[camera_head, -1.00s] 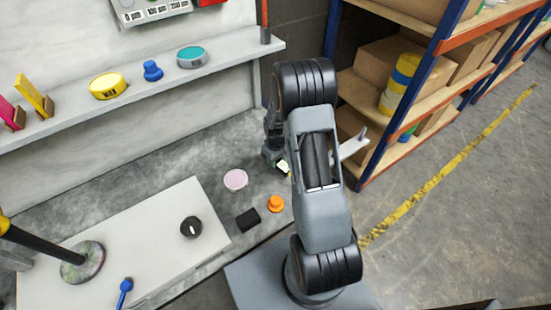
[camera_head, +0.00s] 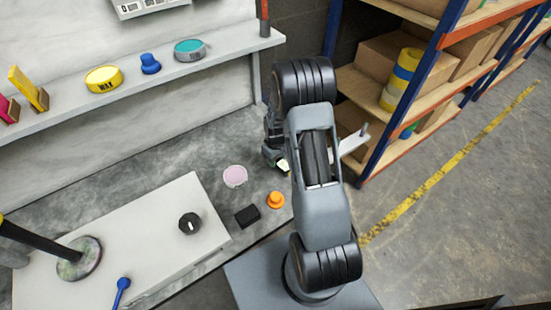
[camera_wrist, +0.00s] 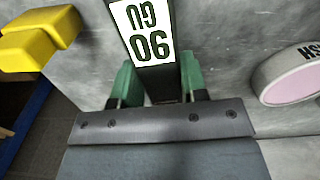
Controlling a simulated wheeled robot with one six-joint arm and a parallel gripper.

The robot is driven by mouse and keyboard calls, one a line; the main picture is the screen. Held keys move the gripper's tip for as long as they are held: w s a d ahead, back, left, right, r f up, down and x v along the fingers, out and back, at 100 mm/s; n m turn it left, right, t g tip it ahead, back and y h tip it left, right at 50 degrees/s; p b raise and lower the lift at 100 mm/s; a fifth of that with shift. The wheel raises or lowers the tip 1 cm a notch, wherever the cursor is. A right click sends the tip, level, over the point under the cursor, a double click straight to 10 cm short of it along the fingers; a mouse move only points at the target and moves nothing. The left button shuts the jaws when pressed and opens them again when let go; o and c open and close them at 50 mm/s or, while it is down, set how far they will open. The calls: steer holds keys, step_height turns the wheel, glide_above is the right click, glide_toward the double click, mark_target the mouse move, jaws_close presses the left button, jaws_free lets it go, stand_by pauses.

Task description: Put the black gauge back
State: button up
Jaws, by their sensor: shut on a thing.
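My gripper (camera_wrist: 158,78) is shut, its green fingers on both sides of a black gauge. In the head view my gripper (camera_head: 274,155) is at the right end of the grey bench, partly behind my arm. Only a small pale bit of the gauge (camera_head: 283,164) shows there. I cannot tell whether the gauge touches the bench.
A pink disc (camera_head: 235,176), a black block (camera_head: 247,215) and an orange knob-like thing (camera_head: 276,200) are close by on the bench. A yellow block (camera_wrist: 40,38) is at left in the wrist view. A wall shelf (camera_head: 130,85) holds several items. Racking (camera_head: 420,110) stands right.

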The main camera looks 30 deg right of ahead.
steer(key=shift+f+b, duration=0.3)
steer(key=shift+f, duration=0.2)
steer(key=o, duration=1.2)
steer(key=shift+c, duration=0.2)
step_height(320, 180, up, 14)
steer(key=p, duration=0.3)
steer(key=s+a+r+m+t+p, duration=0.1)
steer(key=s+a+r+p, duration=0.2)
steer(key=r, duration=0.7)
steer(key=s+a+r+m+t+p, duration=0.1)
steer(key=s+a+r+p, duration=0.3)
steer(key=r, duration=0.5)
steer(key=s+a+r+m+t+p, duration=0.1)
steer(key=s+a+r+p, duration=0.3)
steer(key=s+r+p, duration=0.3)
step_height(320, 180, up, 4)
steer(key=shift+s+f+t, duration=0.15)
steer(key=shift+s+t, duration=0.15)
steer(key=shift+s, duration=0.75)
